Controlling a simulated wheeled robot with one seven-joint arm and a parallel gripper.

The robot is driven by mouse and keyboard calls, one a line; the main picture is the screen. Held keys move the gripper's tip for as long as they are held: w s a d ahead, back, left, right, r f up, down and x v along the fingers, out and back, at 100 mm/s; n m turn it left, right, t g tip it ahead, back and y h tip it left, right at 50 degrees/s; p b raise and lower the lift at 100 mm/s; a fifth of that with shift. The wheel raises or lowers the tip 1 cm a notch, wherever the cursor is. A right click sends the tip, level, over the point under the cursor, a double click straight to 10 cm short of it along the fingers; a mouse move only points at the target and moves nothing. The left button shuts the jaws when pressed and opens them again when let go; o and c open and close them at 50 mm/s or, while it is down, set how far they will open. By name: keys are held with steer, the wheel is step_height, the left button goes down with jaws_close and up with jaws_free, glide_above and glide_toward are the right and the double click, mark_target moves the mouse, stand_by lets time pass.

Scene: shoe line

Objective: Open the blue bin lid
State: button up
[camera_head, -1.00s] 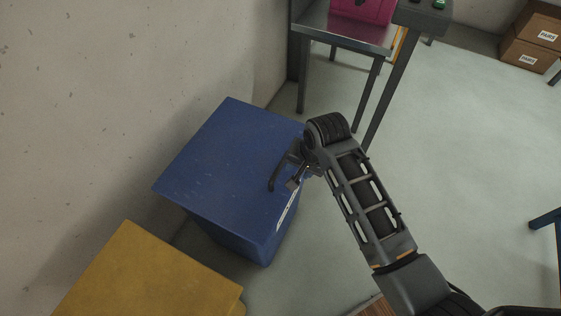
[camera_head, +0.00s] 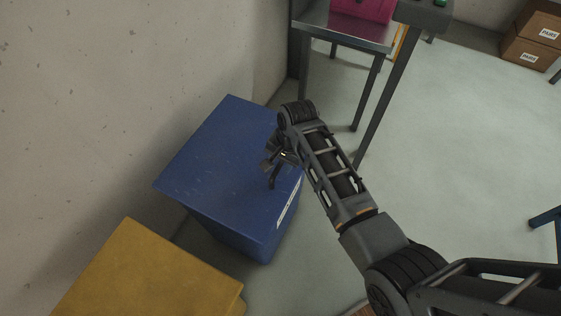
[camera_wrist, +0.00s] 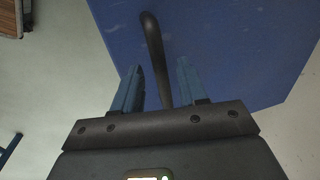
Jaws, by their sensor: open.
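The blue bin (camera_head: 235,240) stands by the wall with its flat blue lid (camera_head: 215,150) closed. A dark bent handle (camera_head: 274,180) sits near the lid's right edge. In the wrist view the handle (camera_wrist: 154,50) rises from the blue lid (camera_wrist: 225,50) and its lower end runs between my two blue fingers. My gripper (camera_head: 268,163) is at the handle, partly hidden by my arm in the head view. In the wrist view my gripper (camera_wrist: 161,85) is open, its fingers on either side of the handle with gaps; contact is not visible.
A yellow bin (camera_head: 150,275) stands just in front of the blue one. A metal table (camera_head: 345,30) with a pink box (camera_head: 365,8) is behind to the right. Cardboard boxes (camera_head: 530,40) stand far right. The grey floor between is clear.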

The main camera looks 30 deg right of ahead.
steer(key=shift+f, duration=0.1)
jaws_close()
stand_by(0.3)
stand_by(0.4)
